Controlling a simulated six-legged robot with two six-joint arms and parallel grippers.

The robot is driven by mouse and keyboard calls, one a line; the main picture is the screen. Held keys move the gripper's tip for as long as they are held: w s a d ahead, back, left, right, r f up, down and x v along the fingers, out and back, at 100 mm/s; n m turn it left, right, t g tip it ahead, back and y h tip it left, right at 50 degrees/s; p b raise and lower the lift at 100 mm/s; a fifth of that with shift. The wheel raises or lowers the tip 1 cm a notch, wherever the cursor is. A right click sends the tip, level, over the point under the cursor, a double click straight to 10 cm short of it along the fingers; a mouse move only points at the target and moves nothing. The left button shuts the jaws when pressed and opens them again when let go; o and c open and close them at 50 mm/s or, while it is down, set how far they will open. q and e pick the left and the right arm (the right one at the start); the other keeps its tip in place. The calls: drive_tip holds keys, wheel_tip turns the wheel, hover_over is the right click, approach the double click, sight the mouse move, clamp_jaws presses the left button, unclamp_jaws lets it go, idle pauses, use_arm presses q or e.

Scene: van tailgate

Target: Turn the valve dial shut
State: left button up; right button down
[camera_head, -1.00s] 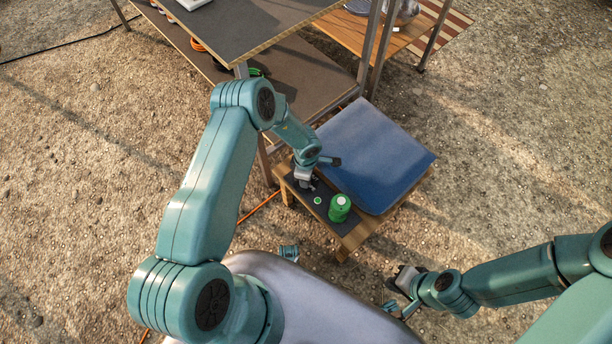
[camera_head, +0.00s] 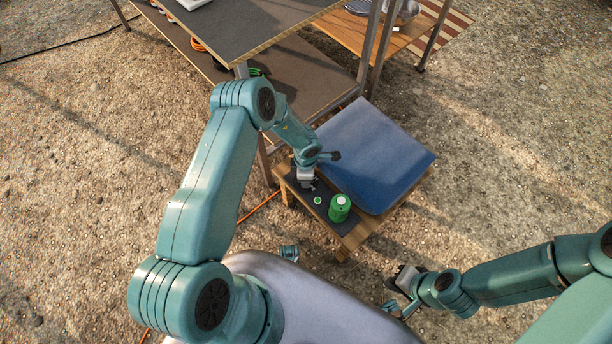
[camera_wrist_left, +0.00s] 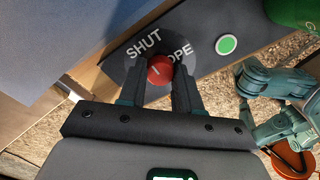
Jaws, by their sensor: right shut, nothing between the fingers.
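The valve dial (camera_wrist_left: 161,71) is a red round knob with a small white mark, on a dark disc lettered SHUT on the left and OPE, partly covered, on the right. My left gripper (camera_wrist_left: 160,78) has one finger on each side of the knob, and they appear closed against it. In the head view my left gripper (camera_head: 305,184) is over the low bench's dark strip and hides the dial. My right gripper (camera_head: 394,284) is shut and empty, away from the bench at the lower right.
A green cylinder (camera_head: 340,207) and a green round button (camera_head: 317,200) are on the dark strip near my left gripper. A blue slab (camera_head: 376,155) covers most of the low wooden bench (camera_head: 352,240). A dark-topped table (camera_head: 250,25) stands behind. Gravel is open at the right.

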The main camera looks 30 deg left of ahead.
use_arm(q)
drive_tip(key=o, duration=0.4)
wheel_tip(320, 180, up, 16)
drive_tip(key=p, duration=0.5)
drive_tip(key=shift+r, duration=0.2)
drive_tip(key=s+d+f+m+y, duration=0.1)
drive_tip(key=s+f+m, duration=0.1)
drive_tip(key=s+m, duration=0.85)
drive_tip(key=s+d+r+m+h, duration=0.2)
drive_tip(key=s+d+m+h, duration=0.3)
drive_tip(key=s+d+m, duration=0.55)
drive_tip(key=r+p, duration=1)
drive_tip(key=w+r+p, duration=0.1)
drive_tip(key=r+p, duration=0.4)
